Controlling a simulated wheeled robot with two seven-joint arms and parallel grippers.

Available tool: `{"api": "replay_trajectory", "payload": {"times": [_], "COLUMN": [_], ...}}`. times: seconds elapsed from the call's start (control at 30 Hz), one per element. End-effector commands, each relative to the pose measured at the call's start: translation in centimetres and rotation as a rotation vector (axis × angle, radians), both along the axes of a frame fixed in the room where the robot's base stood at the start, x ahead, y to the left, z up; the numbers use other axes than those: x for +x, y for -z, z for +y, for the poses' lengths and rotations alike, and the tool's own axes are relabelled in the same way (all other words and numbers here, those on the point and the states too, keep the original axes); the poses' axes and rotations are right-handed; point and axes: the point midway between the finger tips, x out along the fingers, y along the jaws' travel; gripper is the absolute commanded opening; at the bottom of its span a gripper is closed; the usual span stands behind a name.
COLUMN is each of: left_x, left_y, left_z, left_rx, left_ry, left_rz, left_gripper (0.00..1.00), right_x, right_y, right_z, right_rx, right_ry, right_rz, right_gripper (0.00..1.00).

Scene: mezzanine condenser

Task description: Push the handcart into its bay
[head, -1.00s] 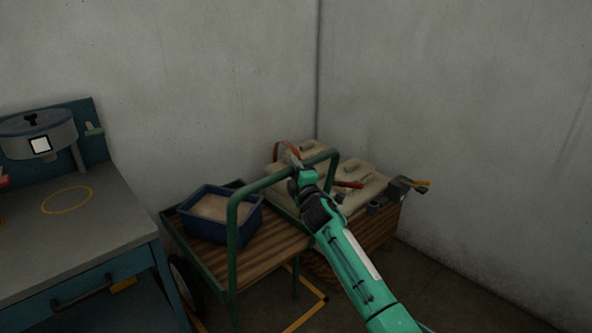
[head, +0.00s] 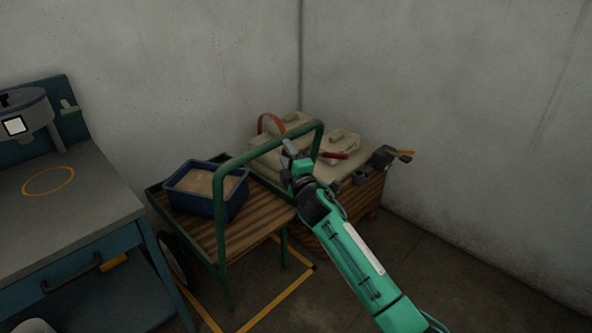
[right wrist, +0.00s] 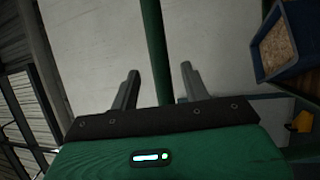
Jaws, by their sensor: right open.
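The handcart has a green tube handle (head: 217,215), a slatted wooden deck (head: 255,228) and a dark wheel at its left. It stands upright by the wall, above yellow floor lines (head: 278,298). How much of it lies inside them is hidden. My right gripper (head: 289,150) is at the handle's top bar in the head view, near its right end. In the right wrist view its two fingers (right wrist: 158,75) are apart, with a green bar (right wrist: 155,45) showing between them. I cannot tell whether they touch it. My left gripper is not in view.
A blue bin (head: 205,195) of sandy material sits on the cart. A wooden stand (head: 345,210) with cream cases (head: 300,130) and tools is behind it, in the wall corner. A blue workbench (head: 95,215) stands left. Floor at the right is clear.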

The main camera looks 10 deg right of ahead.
Motion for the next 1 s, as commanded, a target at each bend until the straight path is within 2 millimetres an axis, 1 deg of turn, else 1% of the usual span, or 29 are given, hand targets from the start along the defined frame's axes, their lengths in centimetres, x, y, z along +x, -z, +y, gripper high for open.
{"api": "replay_trajectory", "payload": {"times": [0.03,0.2,0.3,0.4,0.57,0.87,0.93,0.97,1.0], "left_x": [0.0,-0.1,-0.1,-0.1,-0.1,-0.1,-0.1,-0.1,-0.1], "left_y": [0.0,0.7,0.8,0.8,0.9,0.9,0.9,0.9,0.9], "left_z": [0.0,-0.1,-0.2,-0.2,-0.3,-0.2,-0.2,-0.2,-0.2], "left_rx": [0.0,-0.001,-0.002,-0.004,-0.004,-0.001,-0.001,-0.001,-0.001], "left_ry": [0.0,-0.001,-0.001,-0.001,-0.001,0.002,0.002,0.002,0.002], "left_rz": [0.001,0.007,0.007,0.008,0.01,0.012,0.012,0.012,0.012], "left_gripper": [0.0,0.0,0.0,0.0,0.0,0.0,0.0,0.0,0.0], "right_x": [-1.0,-3.8,-5.1,-5.9,-6.5,-6.6,-6.8,-7.1,-7.5], "right_y": [0.2,0.8,1.0,1.1,1.3,1.4,2.1,2.7,3.7], "right_z": [-0.3,-1.1,-1.4,-1.7,-1.8,-1.9,-2.1,-2.3,-2.7], "right_rx": [-0.001,-0.002,-0.001,-0.001,0.0,0.002,0.021,0.036,0.062], "right_ry": [-0.001,-0.001,-0.002,-0.001,-0.001,0.0,0.007,0.011,0.023], "right_rz": [0.001,0.001,0.001,0.0,0.001,0.004,0.026,0.044,0.078], "right_gripper": [0.47,0.47,0.47,0.47,0.47,0.47,0.47,0.47,0.47]}}
